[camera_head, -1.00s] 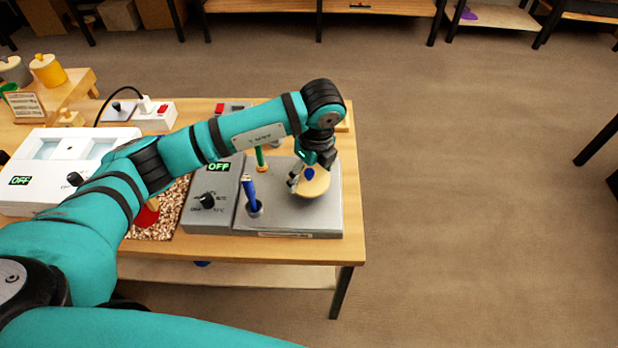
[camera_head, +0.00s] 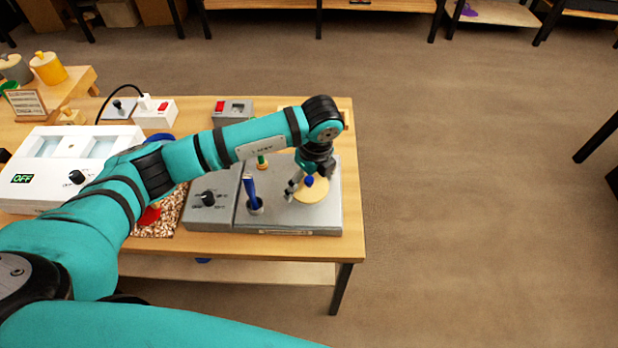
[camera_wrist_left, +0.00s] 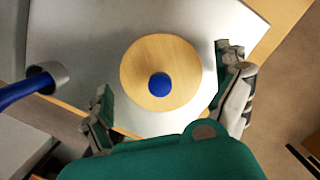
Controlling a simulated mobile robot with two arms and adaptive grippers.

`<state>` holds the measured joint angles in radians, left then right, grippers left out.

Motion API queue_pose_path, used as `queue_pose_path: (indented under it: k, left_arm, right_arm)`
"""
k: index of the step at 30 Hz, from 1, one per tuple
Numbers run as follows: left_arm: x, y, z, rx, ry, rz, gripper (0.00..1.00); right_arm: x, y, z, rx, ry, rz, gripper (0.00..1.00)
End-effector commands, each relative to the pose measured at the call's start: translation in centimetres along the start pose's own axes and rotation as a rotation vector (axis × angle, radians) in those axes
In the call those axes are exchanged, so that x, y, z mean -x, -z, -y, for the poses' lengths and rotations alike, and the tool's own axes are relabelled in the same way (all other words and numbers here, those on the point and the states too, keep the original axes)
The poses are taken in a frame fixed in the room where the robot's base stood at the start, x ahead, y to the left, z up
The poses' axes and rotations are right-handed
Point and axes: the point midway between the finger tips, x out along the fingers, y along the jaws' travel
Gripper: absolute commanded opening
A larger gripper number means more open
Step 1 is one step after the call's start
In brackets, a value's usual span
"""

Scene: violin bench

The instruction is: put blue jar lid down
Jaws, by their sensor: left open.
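The blue jar lid is a round, pale wooden disc with a blue knob. In the head view the lid (camera_head: 311,193) is at the right part of the grey plate (camera_head: 290,221). In the left wrist view the lid (camera_wrist_left: 137,70) appears flat, with its blue knob facing the camera. My left gripper (camera_head: 303,187) is open close above the lid. In the left wrist view its two fingers (camera_wrist_left: 168,92) are spread to either side of the lid, apart from the knob. My right gripper is not in view.
A blue-handled tool (camera_head: 249,187) stands in a holder on the plate, left of the lid. A grey control box (camera_head: 208,214) with a dial adjoins the plate. A white device (camera_head: 40,190) stands at the left. The floor right of the table is clear.

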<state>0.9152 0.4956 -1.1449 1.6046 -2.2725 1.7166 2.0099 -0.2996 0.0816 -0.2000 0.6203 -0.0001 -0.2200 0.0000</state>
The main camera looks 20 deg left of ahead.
Motion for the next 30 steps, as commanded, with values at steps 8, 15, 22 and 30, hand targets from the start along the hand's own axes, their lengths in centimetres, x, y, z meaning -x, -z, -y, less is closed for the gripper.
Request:
queue_pose_path:
  k: [8,15,22,30]
  left_arm:
    - [3.2,0.0,0.1,-0.001,0.006,0.001,1.0]
    - [8.4,0.0,0.1,-0.001,0.006,0.0,1.0]
    - [11.6,-0.1,0.1,0.0,0.002,0.0,1.0]
    - [12.3,0.0,0.0,0.0,0.0,0.0,1.0]
  right_arm:
    - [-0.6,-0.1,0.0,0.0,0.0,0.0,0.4]
    - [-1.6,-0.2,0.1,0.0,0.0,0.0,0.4]
    - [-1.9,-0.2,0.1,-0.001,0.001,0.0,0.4]
    - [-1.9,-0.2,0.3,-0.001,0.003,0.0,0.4]
